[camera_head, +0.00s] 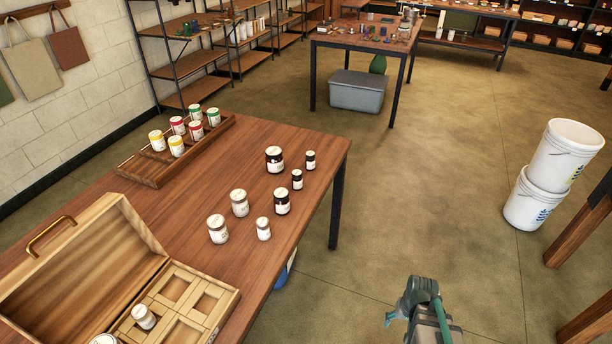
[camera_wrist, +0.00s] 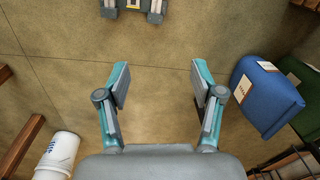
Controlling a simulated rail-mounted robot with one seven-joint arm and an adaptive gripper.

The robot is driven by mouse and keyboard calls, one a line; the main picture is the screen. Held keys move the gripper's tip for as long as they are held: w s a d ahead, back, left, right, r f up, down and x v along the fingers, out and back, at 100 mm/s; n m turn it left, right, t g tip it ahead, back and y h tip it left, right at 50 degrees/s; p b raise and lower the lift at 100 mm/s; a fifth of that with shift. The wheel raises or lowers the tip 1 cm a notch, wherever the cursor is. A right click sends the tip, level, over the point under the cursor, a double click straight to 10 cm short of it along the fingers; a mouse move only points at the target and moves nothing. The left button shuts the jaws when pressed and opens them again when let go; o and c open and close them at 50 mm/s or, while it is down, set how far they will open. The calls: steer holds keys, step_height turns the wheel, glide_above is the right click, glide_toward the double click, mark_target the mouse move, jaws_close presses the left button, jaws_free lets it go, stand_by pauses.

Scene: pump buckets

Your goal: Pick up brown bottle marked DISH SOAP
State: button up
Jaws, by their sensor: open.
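No lettering reading DISH SOAP can be made out in either view, so I cannot tell which thing is the brown bottle. Several dark brown containers with pale labels stand upright on the near wooden table (camera_head: 225,165) in the head view. They include a larger one (camera_head: 274,160), a squat one (camera_head: 282,202) and two small ones (camera_head: 297,180) and (camera_head: 310,160). My gripper (camera_wrist: 160,86) is open and empty in the wrist view, above bare floor. It is apart from the table and its containers.
Pale jars (camera_head: 217,229), a rack (camera_head: 152,170) of coloured jars and an open wooden box (camera_head: 85,265) share the table. Stacked white buckets (camera_head: 567,155) stand right. A blue labelled container (camera_wrist: 268,95) is right in the wrist view. The floor between is clear.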

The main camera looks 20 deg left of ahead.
steer(key=w+a+r+n+t+y, duration=0.1)
steer(key=w+a+r+n+t, duration=0.15)
steer(key=w+a+r, duration=0.6)
steer(key=n+t+y, duration=0.4)
steer(key=t+y, duration=0.3)
steer(key=t, duration=0.1)
glide_toward(297, 173)
steer(key=a, duration=0.1)
steer(key=shift+h, duration=0.3)
steer(key=p+x, duration=0.1)
steer(key=x, duration=0.3)
steer(key=shift+w+p, duration=0.35)
steer(key=shift+w, duration=0.05)
steer(key=p+x, duration=0.2)
steer(key=x, duration=0.3)
steer(key=shift+f, duration=0.1)
steer(key=shift+a+f, duration=0.1)
steer(key=shift+f, duration=0.1)
steer(key=shift+c, duration=0.4)
